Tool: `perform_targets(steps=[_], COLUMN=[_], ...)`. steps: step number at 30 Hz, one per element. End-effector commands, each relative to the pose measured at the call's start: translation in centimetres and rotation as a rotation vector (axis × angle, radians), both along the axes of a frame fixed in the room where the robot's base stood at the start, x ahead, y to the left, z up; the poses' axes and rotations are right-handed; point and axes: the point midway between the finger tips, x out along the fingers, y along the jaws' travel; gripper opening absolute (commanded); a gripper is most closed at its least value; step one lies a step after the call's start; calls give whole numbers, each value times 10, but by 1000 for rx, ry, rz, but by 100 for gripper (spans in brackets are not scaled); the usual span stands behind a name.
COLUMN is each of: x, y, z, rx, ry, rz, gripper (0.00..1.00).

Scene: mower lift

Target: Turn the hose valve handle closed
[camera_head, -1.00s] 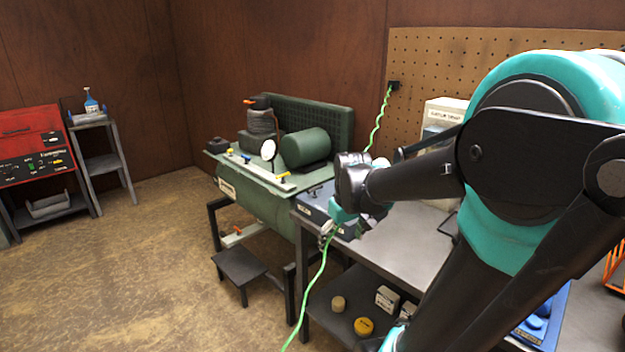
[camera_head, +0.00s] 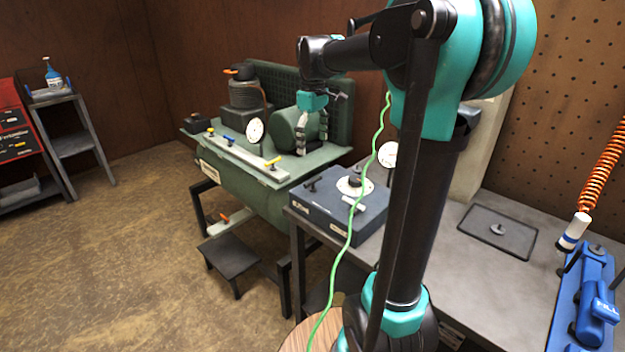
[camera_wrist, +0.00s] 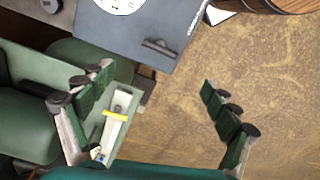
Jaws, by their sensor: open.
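A manifold bar (camera_head: 240,151) on the green compressor bench carries small coloured valve handles. A yellow handle (camera_head: 272,162) is at its near end, a blue handle (camera_head: 228,141) at its middle. The frames do not show which one is the hose valve. My gripper (camera_head: 313,138) is open and empty, above and right of the bar, in front of the green tank. Its spread fingers also show in the wrist view (camera_wrist: 155,82).
A green hose (camera_head: 350,220) hangs across the bench front. A black step (camera_head: 232,254) stands below.

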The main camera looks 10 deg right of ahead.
Motion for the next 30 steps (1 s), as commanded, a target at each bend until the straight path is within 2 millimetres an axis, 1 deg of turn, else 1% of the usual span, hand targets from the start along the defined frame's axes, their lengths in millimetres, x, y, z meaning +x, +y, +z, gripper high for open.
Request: perform_targets(steps=[1,12,18,21,24,30], x=[0,0,0,0,0,0], y=[0,0,0,0,0,0], z=[-11,-84,-115,-124,-129,-131], rx=[0,0,0,0,0,0], ry=[0,0,0,0,0,0], rz=[0,-1,-1,-1,-1,-1], gripper=[89,89,89,89,89,89])
